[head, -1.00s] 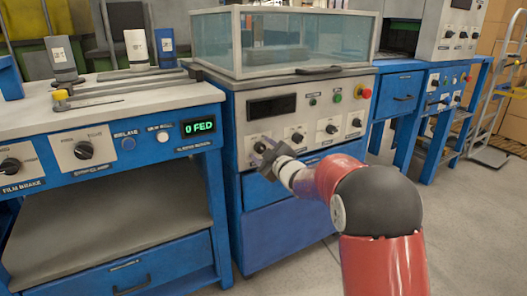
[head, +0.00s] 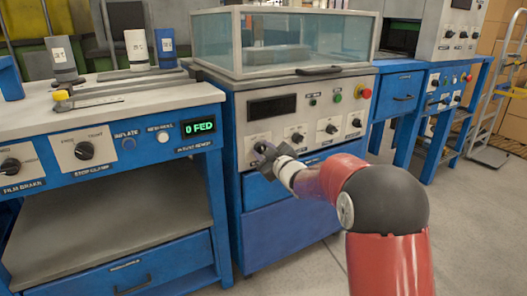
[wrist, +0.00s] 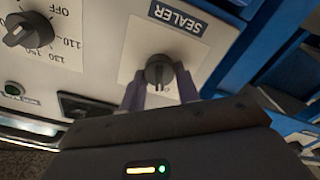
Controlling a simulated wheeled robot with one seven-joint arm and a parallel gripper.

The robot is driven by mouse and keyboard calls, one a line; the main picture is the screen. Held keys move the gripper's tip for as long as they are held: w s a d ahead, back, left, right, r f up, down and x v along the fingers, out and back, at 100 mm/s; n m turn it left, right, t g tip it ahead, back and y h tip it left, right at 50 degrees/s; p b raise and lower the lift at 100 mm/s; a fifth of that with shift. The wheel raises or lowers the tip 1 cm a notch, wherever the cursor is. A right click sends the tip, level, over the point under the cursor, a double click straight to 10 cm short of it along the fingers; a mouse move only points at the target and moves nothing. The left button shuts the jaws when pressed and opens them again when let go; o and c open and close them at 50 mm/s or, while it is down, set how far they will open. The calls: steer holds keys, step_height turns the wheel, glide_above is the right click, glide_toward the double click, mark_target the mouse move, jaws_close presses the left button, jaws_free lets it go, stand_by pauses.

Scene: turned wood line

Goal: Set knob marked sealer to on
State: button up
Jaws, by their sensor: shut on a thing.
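The sealer knob (wrist: 158,71) is dark and round, on a pale plate below the blue SEALER label (wrist: 178,18) in the wrist view. My gripper (wrist: 160,75) has its two purple-grey fingers on either side of the knob, shut on it. The fingers and gripper body hide part of the knob's plate, so its setting cannot be read.
More knobs (head: 297,137) stand to the right on the same panel, below a red button (head: 366,93). A clear-walled cover (head: 285,40) is on top. A blue bench (head: 100,120) with a green "0 FED" display (head: 199,127) stands on the left.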

steer(key=m+p, duration=0.1)
steer(key=m, duration=0.4)
steer(key=shift+d, duration=0.1)
steer(key=shift+m+p, duration=0.85)
steer(key=shift+m, duration=1.65)
steer(key=o, duration=1)
steer(key=shift+v, duration=3.9)
steer(key=shift+d, duration=0.1)
